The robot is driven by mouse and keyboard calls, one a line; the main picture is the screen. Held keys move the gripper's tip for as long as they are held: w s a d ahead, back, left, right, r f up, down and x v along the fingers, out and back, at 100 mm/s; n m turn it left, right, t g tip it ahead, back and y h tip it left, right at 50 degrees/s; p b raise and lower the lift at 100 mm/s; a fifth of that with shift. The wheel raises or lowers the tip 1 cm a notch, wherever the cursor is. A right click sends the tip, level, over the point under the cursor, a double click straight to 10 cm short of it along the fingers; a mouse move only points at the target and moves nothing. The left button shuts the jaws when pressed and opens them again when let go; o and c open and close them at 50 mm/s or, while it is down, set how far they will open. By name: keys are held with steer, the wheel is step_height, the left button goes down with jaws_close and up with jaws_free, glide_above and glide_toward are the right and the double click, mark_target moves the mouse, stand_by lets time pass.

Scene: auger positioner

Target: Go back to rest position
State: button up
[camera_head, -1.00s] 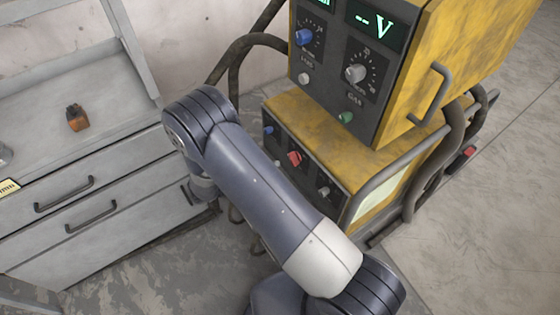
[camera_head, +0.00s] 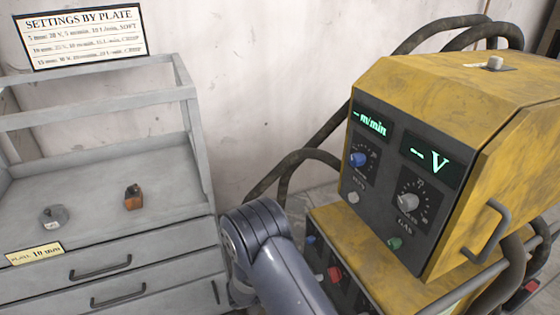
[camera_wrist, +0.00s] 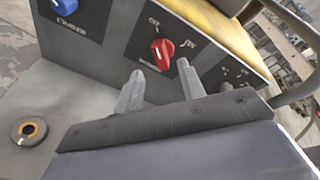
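My gripper (camera_wrist: 160,70) shows in the wrist view with its two grey fingers apart and nothing between them. A red selector knob (camera_wrist: 162,50) on the dark lower panel lies just beyond the fingertips; I cannot tell the exact gap. A blue knob (camera_wrist: 65,5) is at the upper left. In the head view my bent arm comes in at the bottom centre, and my gripper is out of sight there. The yellow welding machine (camera_head: 495,115) stands to the right, its displays showing "-- m/min" and "-- V". Its lower yellow unit (camera_head: 400,275) has the red knob (camera_head: 334,274).
A grey drawer bench (camera_head: 150,245) at the left holds an orange-brown block (camera_head: 133,197) and a grey round weight (camera_head: 54,216). A settings sign (camera_head: 85,38) is above it. Thick hoses (camera_head: 290,165) run behind the machine. A round floor fitting (camera_wrist: 28,131) shows in the wrist view.

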steer(key=x, duration=0.6)
steer(key=shift+d, duration=0.15)
stand_by(0.3)
